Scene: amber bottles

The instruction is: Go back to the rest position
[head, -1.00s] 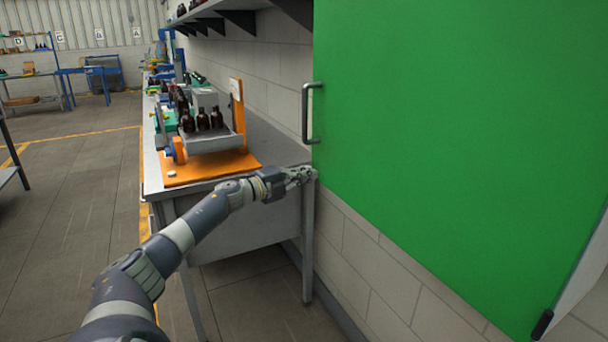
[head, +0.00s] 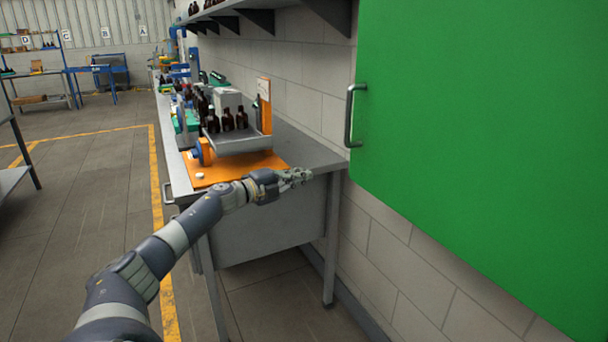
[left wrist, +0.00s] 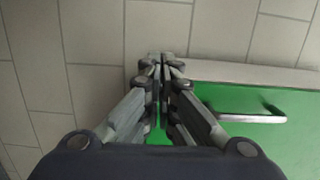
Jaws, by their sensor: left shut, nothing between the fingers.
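My left arm reaches in from the lower left of the head view. Its gripper (head: 296,177) is shut and empty, in front of the near end of the grey workbench. In the left wrist view the fingers of the left gripper (left wrist: 160,75) are together with nothing between them. The wrist view also shows the green panel's edge and its handle (left wrist: 250,118) beside the fingers. My right gripper is in neither view.
A large green door or panel (head: 480,140) with a metal handle (head: 350,115) fills the right side. The workbench (head: 310,150) carries an orange board (head: 265,160) with a grey tray and amber bottles (head: 228,120). Open floor (head: 80,220) with yellow lines lies to the left.

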